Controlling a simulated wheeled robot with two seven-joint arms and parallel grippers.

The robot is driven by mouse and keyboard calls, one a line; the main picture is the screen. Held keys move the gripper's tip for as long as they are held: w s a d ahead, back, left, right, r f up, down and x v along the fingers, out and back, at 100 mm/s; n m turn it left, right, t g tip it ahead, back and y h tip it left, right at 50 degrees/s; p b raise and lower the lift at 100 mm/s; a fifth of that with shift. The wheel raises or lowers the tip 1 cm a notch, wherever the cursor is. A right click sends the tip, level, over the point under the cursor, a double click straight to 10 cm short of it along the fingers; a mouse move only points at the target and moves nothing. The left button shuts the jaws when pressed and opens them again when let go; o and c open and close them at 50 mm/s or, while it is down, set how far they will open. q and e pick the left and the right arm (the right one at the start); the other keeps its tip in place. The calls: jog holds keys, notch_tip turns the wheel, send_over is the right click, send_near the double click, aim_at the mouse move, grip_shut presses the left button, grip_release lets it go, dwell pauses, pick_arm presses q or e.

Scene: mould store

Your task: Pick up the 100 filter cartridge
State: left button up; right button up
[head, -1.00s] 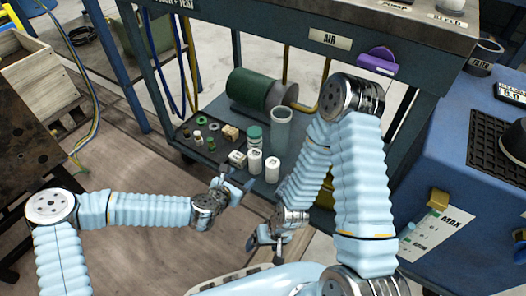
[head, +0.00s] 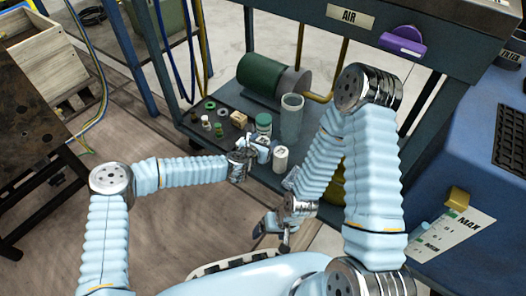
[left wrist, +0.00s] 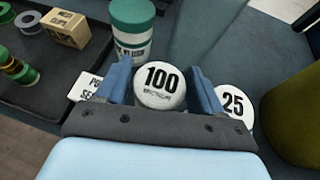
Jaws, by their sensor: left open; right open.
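The 100 filter cartridge (left wrist: 161,84) is a white cylinder with a black "100" on its top. In the left wrist view it stands between the two blue fingers of my open left gripper (left wrist: 162,90); I cannot tell whether they touch it. In the head view my left gripper (head: 262,149) is over the lower shelf and mostly hides this cartridge. A similar white cartridge marked 25 (left wrist: 235,104) stands just right of the right finger; it also shows in the head view (head: 281,158). My right gripper (head: 274,232) is open and empty, low and off the shelf.
A green-lidded jar (left wrist: 132,22) stands close behind the cartridge, and a clear cylinder (head: 291,118) beside it. A white labelled box (left wrist: 87,86) is left of the fingers. A dark tray (head: 198,124) holds small parts. A green drum (head: 262,74) lies at the back.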

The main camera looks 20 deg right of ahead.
pick_arm(q)
jog(key=shift+x, duration=0.75)
jog(key=shift+r, duration=0.1)
jog(key=c, duration=0.8)
